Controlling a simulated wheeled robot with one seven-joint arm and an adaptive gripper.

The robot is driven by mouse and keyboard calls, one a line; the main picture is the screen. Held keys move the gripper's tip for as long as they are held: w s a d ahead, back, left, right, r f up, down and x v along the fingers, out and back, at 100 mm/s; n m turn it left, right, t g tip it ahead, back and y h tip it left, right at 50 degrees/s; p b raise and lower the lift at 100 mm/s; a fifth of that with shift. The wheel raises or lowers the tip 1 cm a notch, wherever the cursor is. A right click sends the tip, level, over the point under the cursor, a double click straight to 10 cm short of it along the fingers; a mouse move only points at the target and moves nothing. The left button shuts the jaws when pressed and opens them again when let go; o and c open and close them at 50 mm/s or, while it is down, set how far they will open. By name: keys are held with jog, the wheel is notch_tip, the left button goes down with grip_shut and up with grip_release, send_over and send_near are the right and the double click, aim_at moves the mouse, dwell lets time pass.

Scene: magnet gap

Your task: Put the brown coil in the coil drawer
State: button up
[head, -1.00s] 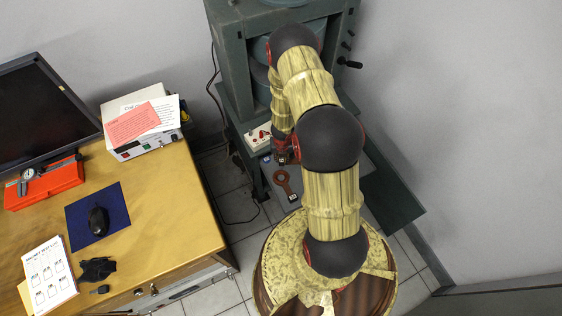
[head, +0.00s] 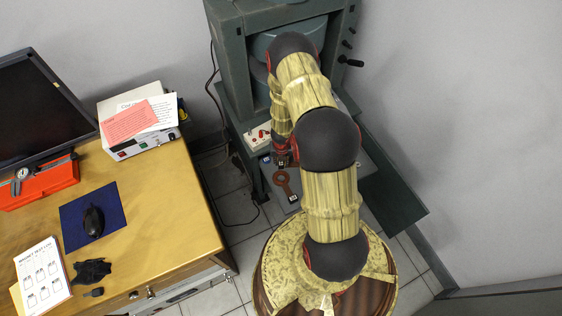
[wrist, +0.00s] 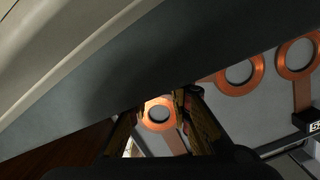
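Several flat copper-brown ring coils with handles lie on the grey shelf at the magnet's foot. In the wrist view one coil (wrist: 147,106) shows between my gripper's fingers (wrist: 164,112), which stand apart. I cannot tell whether they touch it. A second coil (wrist: 223,84) and a third coil (wrist: 283,65), with a black tag on its handle, lie to the right. In the head view one coil (head: 279,176) shows just below my gripper (head: 282,158); my arm hides others. Which one the task means by brown is unclear. A desk drawer front (head: 196,285) shows at the bottom; its label is not readable.
The grey-green magnet frame (head: 232,60) stands behind my arm, and a dark edge crosses the top of the wrist view. The wooden desk (head: 170,205) at left holds a power supply, mouse and papers. Tiled floor (head: 235,205) lies between desk and magnet.

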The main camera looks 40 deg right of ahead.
jog(key=o, duration=0.4)
jog(key=shift+r, duration=0.1)
jog(key=r+p, duration=0.1)
jog(key=r, duration=0.1)
jog(key=r+p, duration=0.1)
jog(key=r, duration=0.2)
jog(key=r+p, duration=0.2)
jog(key=shift+s+a+r, duration=0.25)
jog(key=shift+s+r, duration=0.05)
jog(key=shift+s, duration=0.05)
